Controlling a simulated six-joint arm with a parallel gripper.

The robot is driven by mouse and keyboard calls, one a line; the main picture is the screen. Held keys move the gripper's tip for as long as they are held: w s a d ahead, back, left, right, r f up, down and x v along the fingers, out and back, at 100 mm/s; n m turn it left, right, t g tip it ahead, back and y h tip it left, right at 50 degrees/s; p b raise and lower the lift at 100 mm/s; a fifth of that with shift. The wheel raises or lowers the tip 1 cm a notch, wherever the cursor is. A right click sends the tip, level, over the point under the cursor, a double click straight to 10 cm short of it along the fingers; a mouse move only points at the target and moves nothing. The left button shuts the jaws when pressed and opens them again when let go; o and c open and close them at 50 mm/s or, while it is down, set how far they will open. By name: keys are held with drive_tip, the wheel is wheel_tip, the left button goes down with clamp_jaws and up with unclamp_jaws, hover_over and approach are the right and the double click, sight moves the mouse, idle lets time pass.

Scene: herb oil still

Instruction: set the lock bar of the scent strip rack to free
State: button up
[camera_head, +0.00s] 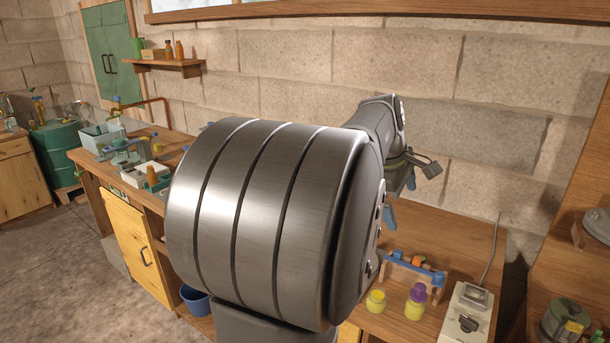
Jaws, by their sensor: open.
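A small rack-like piece with a blue bar (412,268) stands on the wooden bench, right of my large arm link. It looks like the scent strip rack. It has wooden ends and an orange piece above the bar. Its lock bar and that bar's setting are too small to tell. My gripper (391,212) hangs above and behind the rack, apart from it, with a blue-grey finger pointing down. It is open, and nothing shows between its fingers. My arm link hides part of the bench to the left of the rack.
A yellow jar (376,301) and a purple-capped bottle (416,301) stand in front of the rack. A white box with a dark knob (467,312) is to the right. Bare bench (462,236) lies behind. Trays and bottles crowd the far left bench.

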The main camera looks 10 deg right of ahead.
drive_tip(key=c, duration=1.3)
drive_tip(key=shift+o, duration=0.2)
drive_tip(key=m+g+y, duration=0.1)
drive_tip(key=m+y, duration=0.2)
drive_tip(key=y, duration=0.1)
hover_over(441, 274)
wheel_tip(441, 274, down, 3)
wheel_tip(441, 274, down, 17)
drive_tip(key=shift+f, duration=0.15)
clamp_jaws()
